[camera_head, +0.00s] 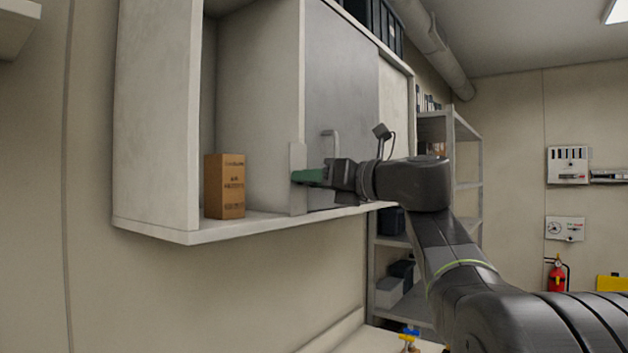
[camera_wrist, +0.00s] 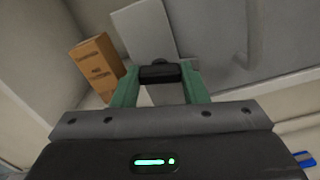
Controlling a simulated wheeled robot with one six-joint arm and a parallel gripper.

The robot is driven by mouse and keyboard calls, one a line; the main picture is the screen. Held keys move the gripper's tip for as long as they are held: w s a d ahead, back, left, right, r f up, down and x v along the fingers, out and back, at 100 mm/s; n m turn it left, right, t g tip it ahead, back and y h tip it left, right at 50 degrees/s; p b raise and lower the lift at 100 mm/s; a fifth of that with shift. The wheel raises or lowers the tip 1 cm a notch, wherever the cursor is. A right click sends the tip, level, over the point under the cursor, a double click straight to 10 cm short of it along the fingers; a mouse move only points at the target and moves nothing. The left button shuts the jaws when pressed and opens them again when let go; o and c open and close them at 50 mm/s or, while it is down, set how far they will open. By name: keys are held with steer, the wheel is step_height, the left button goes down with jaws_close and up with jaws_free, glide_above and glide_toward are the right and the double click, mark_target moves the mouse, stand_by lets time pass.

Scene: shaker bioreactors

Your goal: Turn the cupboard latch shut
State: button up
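The wall cupboard (camera_head: 160,233) has a grey sliding door (camera_head: 342,75) with a bar handle (camera_head: 330,145). A pale upright latch plate (camera_head: 297,155) stands at the door's lower left edge; it also shows in the wrist view (camera_wrist: 143,30). My gripper (camera_head: 300,176) reaches in from the right, with its green fingers at the plate. In the wrist view, the black latch (camera_wrist: 160,74) lies between the fingertips, which appear to touch both its ends. In the head view the fingers hide the latch.
A brown box (camera_head: 226,186) stands in the open left compartment, left of my gripper; it also shows in the wrist view (camera_wrist: 97,66). Grey shelving (camera_head: 470,165) stands behind my arm. A red extinguisher (camera_head: 557,275) is at the far right.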

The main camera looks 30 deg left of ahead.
steer(key=shift+c, duration=1.2)
steer(key=shift+n+b, duration=1.45)
steer(key=shift+n, duration=0.05)
steer(key=o, duration=1)
steer(key=shift+d, duration=0.1)
steer(key=d+b, duration=0.1)
steer(key=d, duration=0.3)
steer(key=d+b, duration=0.1)
steer(key=d, duration=0.4)
steer(key=s+d, duration=0.1)
steer(key=d, duration=0.3)
steer(key=shift+s+d+b, duration=0.1)
steer(key=shift+d+b, duration=0.15)
steer(key=shift+b, duration=0.15)
